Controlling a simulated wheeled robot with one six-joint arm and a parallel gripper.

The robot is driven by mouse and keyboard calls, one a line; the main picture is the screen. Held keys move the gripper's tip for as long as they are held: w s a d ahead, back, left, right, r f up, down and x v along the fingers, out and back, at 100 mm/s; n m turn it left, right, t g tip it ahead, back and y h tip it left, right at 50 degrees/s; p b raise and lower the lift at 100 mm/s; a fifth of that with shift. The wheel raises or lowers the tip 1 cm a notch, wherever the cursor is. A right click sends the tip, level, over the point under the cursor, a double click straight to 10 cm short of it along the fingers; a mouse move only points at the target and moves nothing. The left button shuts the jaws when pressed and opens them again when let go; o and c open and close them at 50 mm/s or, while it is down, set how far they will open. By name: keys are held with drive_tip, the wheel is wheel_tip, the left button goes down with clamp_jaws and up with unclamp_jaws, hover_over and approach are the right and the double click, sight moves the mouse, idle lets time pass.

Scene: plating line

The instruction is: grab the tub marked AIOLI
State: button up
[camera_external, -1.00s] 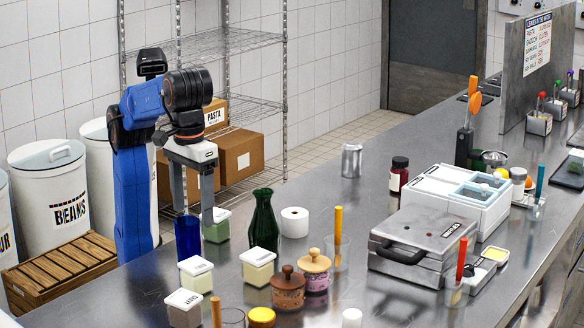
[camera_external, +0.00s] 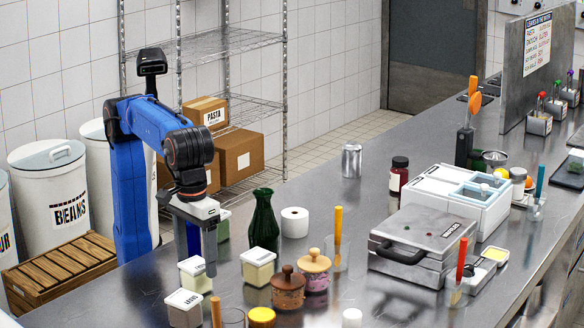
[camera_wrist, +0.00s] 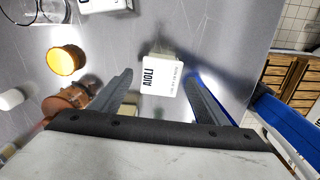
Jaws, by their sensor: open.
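In the wrist view the tub marked AIOLI (camera_wrist: 160,78) has a white lid with dark lettering and stands on the steel counter. It lies between and just beyond the fingertips of my gripper (camera_wrist: 161,74), which is open and empty. In the external view my gripper (camera_external: 200,258) points down just above and behind a pale tub with a white lid (camera_external: 195,279), which appears to be the same tub. Its lettering is too small to read there.
Another lidded tub (camera_external: 184,311) stands in front, and one more (camera_external: 258,270) to the right.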

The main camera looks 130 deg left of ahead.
sight(195, 264)
drive_tip(key=shift+d+f, duration=0.2)
drive_tip(key=shift+f, duration=2.15)
drive_tip(key=shift+c, duration=0.4)
drive_tip(key=c, duration=1.2)
drive_tip(key=shift+r, duration=0.15)
